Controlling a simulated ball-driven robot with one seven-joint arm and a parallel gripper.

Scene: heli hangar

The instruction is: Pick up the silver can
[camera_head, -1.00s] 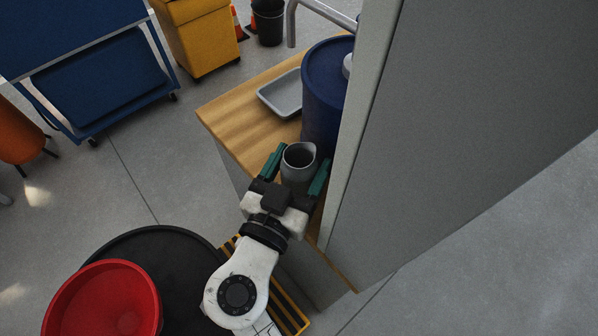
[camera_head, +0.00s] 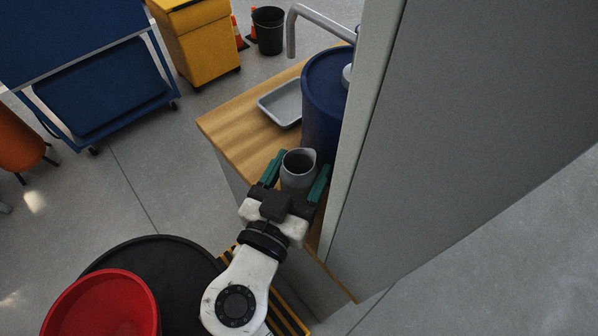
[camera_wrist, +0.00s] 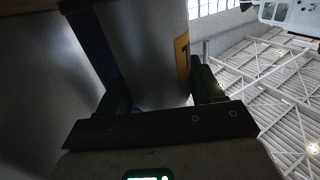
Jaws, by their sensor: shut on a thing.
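The silver can (camera_head: 297,181) is a grey, open-topped cylinder at the near end of the wooden counter (camera_head: 243,137). My gripper (camera_head: 296,176) is shut on it, with one green-padded finger on each side. The can looks upright. In the wrist view the can (camera_wrist: 148,50) fills the space between the fingers of my gripper (camera_wrist: 160,88), with part of a yellow marking at its right edge. The can's base is hidden, so I cannot tell whether it touches the counter.
A blue drum (camera_head: 322,115) stands just behind the can. A tall grey panel (camera_head: 450,120) closes off the right side. A grey tray (camera_head: 281,102) lies farther back on the counter. A metal tube (camera_head: 292,30) rises behind the drum. Open floor lies left of the counter.

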